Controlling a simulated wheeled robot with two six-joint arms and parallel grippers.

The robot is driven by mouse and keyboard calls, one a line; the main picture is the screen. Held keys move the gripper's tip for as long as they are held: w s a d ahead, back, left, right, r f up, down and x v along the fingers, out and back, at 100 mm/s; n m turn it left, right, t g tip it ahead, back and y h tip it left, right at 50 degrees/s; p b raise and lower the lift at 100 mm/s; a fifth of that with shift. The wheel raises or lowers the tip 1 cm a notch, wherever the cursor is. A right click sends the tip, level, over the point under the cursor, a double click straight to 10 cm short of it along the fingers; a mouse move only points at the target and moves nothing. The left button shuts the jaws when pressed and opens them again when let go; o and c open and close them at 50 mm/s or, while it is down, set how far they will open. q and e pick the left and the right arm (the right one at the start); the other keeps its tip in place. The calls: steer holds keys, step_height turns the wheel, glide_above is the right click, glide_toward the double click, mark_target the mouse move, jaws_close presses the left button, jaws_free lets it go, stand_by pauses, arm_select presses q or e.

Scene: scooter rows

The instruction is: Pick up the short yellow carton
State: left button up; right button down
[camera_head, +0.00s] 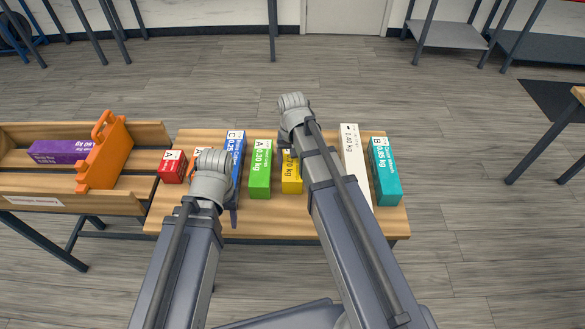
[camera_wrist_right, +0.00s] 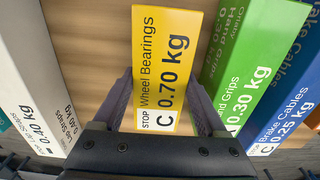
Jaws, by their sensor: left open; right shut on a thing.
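The short yellow carton (camera_head: 291,178) stands among the row of cartons on the wooden table, partly hidden by my right arm in the head view. In the right wrist view the yellow carton (camera_wrist_right: 163,50) reads "Wheel Bearings", "C 0.70 kg" and "STOP". My right gripper (camera_wrist_right: 161,88) is shut on it, one finger on each side. I cannot tell whether the carton still touches the table. My left gripper (camera_head: 232,203) is open by the blue carton, mostly hidden behind its own wrist.
A green carton (camera_head: 260,172) and a blue carton (camera_head: 236,148) stand left of the yellow one; a white carton (camera_head: 352,155) and a teal carton (camera_head: 385,170) stand right. A red carton (camera_head: 172,166) is further left. An orange divider (camera_head: 104,150) and a purple carton (camera_head: 60,151) sit in the side rack.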

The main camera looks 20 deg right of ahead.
mark_target(292, 162)
arm_select(q)
steer(key=shift+r, duration=0.15)
arm_select(e)
steer(key=shift+r, duration=0.1)
arm_select(q)
step_height(292, 162, up, 10)
steer(key=p, duration=1)
arm_select(e)
step_height(292, 162, up, 10)
steer(key=shift+r, duration=0.1)
